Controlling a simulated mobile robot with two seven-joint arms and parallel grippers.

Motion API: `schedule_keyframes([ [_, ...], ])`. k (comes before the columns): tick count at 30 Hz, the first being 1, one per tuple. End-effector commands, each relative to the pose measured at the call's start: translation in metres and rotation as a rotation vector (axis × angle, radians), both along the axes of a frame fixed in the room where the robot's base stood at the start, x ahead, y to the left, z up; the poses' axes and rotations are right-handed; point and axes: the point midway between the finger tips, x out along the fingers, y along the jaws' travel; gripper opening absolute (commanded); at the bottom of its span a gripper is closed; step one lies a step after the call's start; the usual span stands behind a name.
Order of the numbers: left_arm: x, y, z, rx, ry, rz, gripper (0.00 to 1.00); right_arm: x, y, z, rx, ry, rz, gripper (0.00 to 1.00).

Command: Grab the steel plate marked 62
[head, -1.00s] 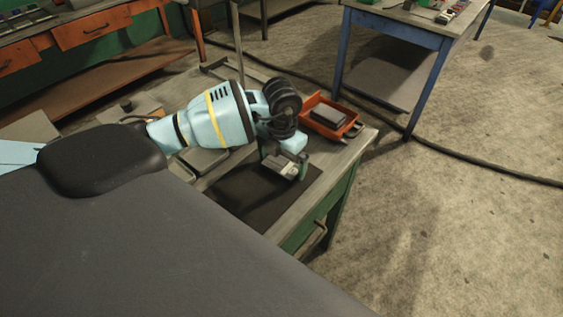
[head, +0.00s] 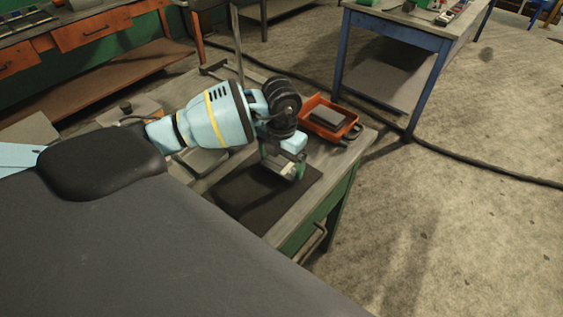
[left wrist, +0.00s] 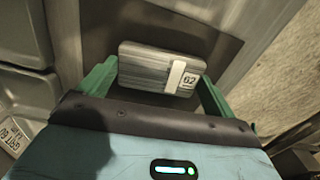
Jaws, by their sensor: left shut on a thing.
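The steel plate marked 62 (left wrist: 148,66) is a grey block with a white band and a white label reading 62. In the left wrist view it lies across between the green fingers of my left gripper (left wrist: 157,74), which is shut on it. In the head view the left gripper (head: 283,163) is over the dark mat (head: 250,198) on the workbench, and the plate shows only in part between the fingers. I cannot tell whether the plate touches the mat. My right gripper is not in view.
An orange bin (head: 322,127) with a dark grey block in it stands just behind the gripper on the bench. Grey trays (left wrist: 27,95) lie left of the mat. The bench's right edge is close by. A blue table (head: 397,28) stands farther back.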

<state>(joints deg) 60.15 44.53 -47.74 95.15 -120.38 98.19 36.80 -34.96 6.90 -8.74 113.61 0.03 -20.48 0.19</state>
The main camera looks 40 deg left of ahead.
Motion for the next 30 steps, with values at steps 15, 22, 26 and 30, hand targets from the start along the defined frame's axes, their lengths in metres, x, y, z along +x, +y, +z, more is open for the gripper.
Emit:
schedule_keyframes([
  [15, -0.03, -0.046, 0.035, -0.004, -0.005, -0.007, 0.46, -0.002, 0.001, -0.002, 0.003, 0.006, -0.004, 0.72],
  [22, -0.061, -0.09, 0.04, -0.003, -0.005, -0.006, 0.46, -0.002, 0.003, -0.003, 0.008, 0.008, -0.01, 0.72],
  [26, -0.074, -0.109, 0.042, -0.003, -0.004, -0.003, 0.46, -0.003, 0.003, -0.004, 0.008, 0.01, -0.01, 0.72],
  [30, -0.083, -0.123, 0.044, -0.003, -0.004, -0.001, 0.46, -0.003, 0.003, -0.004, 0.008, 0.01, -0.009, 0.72],
])
